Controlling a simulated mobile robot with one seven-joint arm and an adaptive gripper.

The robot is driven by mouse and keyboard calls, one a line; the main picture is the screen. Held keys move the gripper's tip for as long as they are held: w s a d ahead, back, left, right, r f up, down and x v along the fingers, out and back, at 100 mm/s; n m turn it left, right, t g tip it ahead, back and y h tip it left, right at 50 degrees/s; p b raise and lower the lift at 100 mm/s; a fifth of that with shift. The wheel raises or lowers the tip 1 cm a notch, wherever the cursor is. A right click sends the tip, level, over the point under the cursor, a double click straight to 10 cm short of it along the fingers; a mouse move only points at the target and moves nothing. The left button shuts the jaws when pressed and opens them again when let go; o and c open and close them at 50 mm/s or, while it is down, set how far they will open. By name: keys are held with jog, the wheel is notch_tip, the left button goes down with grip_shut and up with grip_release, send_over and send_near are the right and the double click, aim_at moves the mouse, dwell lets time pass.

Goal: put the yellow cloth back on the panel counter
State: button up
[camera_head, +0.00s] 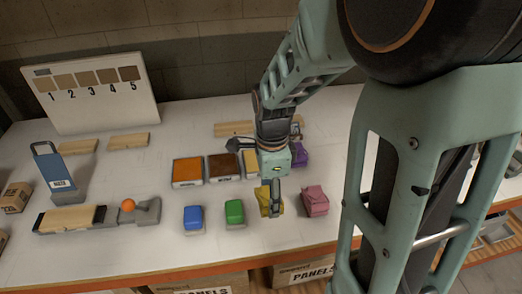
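The yellow cloth (263,198) is a small bundle near the front of the white counter (130,240), between the green and pink bundles. My gripper (274,206) points straight down over it. A dark finger stands in front of the cloth and covers part of it. The finger gap is not clear from this side, so I cannot tell whether the fingers are closed on the cloth, or whether it touches the counter.
Blue (193,215), green (234,211), pink (314,200) and purple (298,157) bundles stand close around. Orange (187,170) and brown (222,167) panels lie behind. A numbered board (90,92) stands back left. My arm hides much of the right side.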

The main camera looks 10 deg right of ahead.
jog(key=d+f, duration=0.1)
jog(key=w+d+f+b, duration=0.1)
jog(key=f, duration=0.1)
jog(key=shift+w+d+f, duration=0.1)
jog(key=shift+w, duration=0.1)
jog(key=f+b, duration=0.1)
jog(key=f, duration=0.1)
jog(key=f+b, duration=0.1)
jog(key=shift+w+d+b, duration=0.15)
jog(key=shift+d+b, duration=0.1)
jog(key=shift+b, duration=0.05)
jog(key=shift+f, duration=0.35)
jog(key=shift+f+b, duration=0.2)
jog(key=shift+b, duration=0.2)
jog(key=o, duration=1.1)
jog(key=shift+r, duration=0.15)
notch_tip(320, 180, up, 12)
jog(key=shift+r+p, duration=0.1)
jog(key=shift+p, duration=0.45)
